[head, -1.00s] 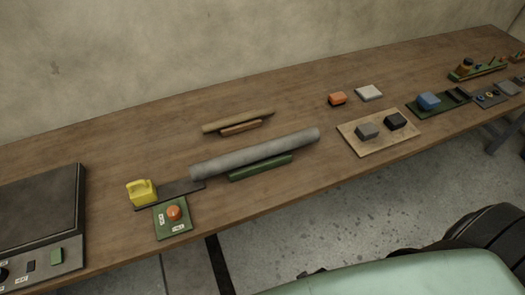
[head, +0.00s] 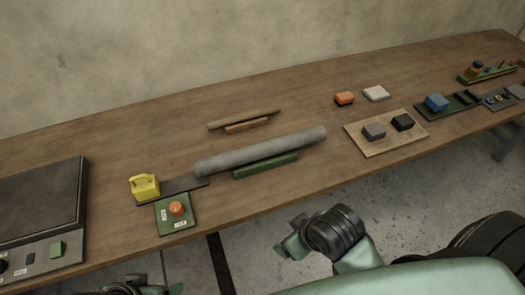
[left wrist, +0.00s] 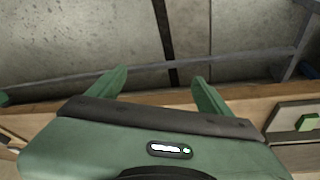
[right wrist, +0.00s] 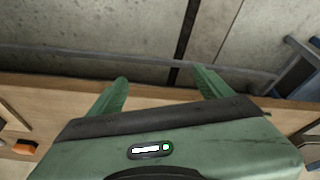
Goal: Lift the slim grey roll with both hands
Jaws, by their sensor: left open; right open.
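The slim grey roll (head: 262,152) lies on the wooden table in the head view, tilted so its right end is farther back. A low green block (head: 265,166) is along its front side; I cannot tell whether the roll touches it. My right gripper (head: 292,242) is in front of the table edge, apart from the roll. My left gripper shows only partly at the bottom left edge of the head view. In the left wrist view the left fingers (left wrist: 158,80) are spread and empty. In the right wrist view the right fingers (right wrist: 160,78) are spread and empty.
A brown roll (head: 243,119) with an orange-brown block (head: 247,126) lies behind. A yellow weight-like object (head: 145,187) and a green panel with an orange button (head: 176,209) are at the left. A board (head: 385,148) with two dark blocks is at the right.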

